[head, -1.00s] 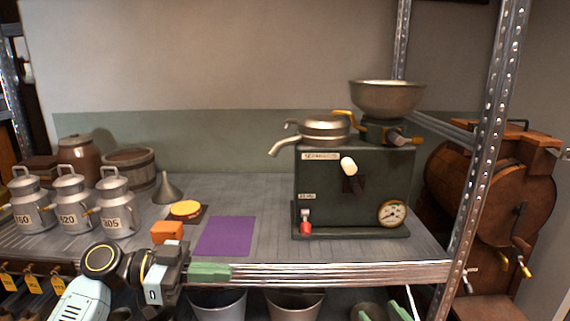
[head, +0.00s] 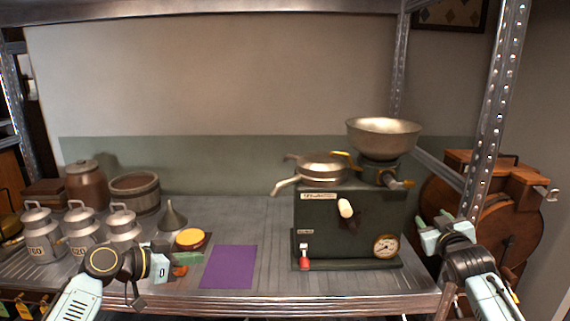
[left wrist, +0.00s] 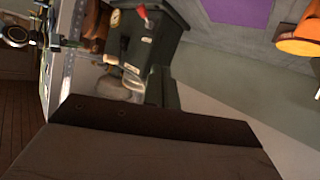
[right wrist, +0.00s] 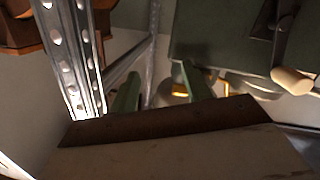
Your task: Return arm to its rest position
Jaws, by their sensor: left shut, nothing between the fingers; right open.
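My left gripper (head: 186,259) is over the shelf's front left, left of the purple mat (head: 230,268). Its green fingers are closed together with nothing between them. They also show in the left wrist view (left wrist: 160,87). My right gripper (head: 432,220) is raised at the right, in front of the metal upright and right of the dark green machine (head: 350,225). Its green fingers stand apart and empty, as the right wrist view (right wrist: 160,88) also shows.
Metal cans (head: 122,228), a funnel (head: 172,216) and a yellow round piece (head: 190,238) stand at the left. The machine carries a bowl (head: 383,135). A perforated upright (head: 487,130) and a wooden barrel device (head: 500,225) are at the right. The mat is clear.

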